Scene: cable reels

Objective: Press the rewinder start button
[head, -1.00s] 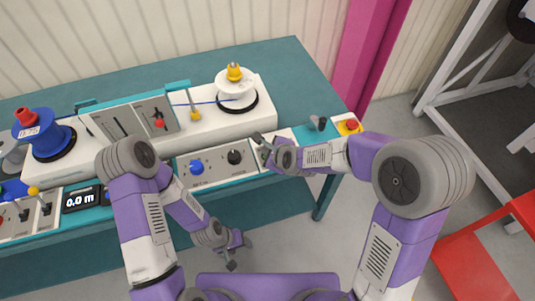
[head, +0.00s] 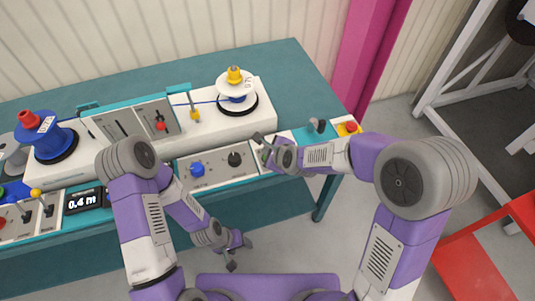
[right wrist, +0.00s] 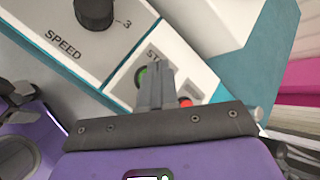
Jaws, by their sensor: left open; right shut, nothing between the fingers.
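The green start button (right wrist: 141,76) shows in the right wrist view, partly covered by my fingers, beside a partly hidden label. My right gripper (right wrist: 156,88) is shut and empty, its fingertips over or at the button; whether they touch it I cannot tell. In the head view my right gripper (head: 259,142) is at the panel's right end and the arm hides the button. A red button (right wrist: 185,102) lies right of the fingers. The counter display (head: 82,201) reads 0.4 m. My left gripper (head: 241,256) is open and empty, low in front of the table.
The blue reel (head: 45,133) stands left and the white reel (head: 237,90) right, with blue cable between them. The speed knob (right wrist: 94,12) is near the buttons. A red emergency button (head: 351,127) sits at the table's right end. The back of the teal table (head: 150,83) is clear.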

